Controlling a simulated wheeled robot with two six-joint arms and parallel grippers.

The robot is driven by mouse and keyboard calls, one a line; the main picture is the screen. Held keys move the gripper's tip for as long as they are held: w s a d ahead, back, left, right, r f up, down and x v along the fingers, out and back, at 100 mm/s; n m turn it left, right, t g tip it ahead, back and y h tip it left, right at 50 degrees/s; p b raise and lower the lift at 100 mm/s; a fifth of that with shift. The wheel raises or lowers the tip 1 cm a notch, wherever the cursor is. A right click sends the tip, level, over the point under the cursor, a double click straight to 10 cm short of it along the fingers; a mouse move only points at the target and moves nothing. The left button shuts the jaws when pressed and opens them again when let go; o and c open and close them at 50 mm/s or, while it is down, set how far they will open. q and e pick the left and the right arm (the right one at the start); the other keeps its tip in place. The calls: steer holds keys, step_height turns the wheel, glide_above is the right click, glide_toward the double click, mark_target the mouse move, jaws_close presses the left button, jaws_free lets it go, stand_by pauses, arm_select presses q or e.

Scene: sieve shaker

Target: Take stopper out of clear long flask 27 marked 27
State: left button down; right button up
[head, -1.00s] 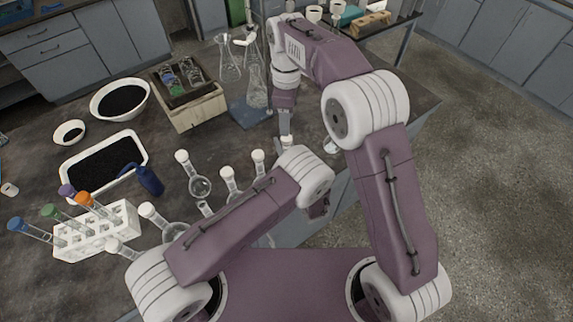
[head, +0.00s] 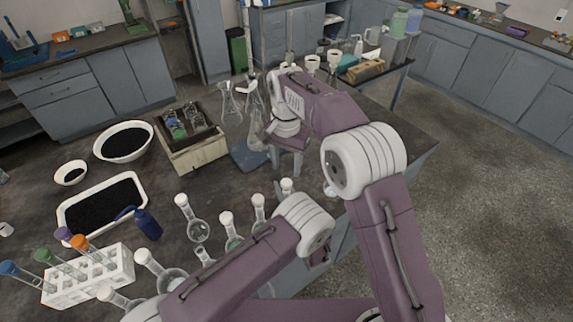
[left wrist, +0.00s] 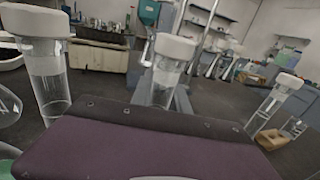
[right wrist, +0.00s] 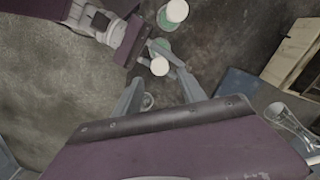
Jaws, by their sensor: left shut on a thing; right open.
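The clear long flask has a white stopper (head: 287,185) in its neck; the stopper also shows in the left wrist view (left wrist: 173,47) and the right wrist view (right wrist: 160,66). No number is legible. My left gripper (right wrist: 160,52) is shut on the flask's neck, below the stopper; in the head view my left forearm hides it. My right gripper (head: 287,168) is open above the flask. In the right wrist view its two fingers stand apart on either side of the stopper, which looks seated.
Other white-stoppered flasks (head: 197,229) stand close on the left. Farther left are a test tube rack (head: 90,279), a blue bottle (head: 148,224) and a tray of black grains (head: 62,222). A wooden box (head: 207,155) and clear conical flasks (head: 231,108) stand behind. Open floor lies right of the table.

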mark_target(286, 182)
steer(key=m, duration=1)
steer(key=shift+m, duration=0.3)
step_height(286, 182, down, 8)
steer(key=shift+f, duration=0.1)
jaws_close()
steer(key=n, duration=0.8)
steer(key=shift+n, duration=0.4)
steer(key=n, duration=1.3)
steer(key=shift+r, duration=0.2)
steer(key=n, duration=0.7)
steer(key=shift+r, duration=0.25)
steer(key=shift+r, duration=0.85)
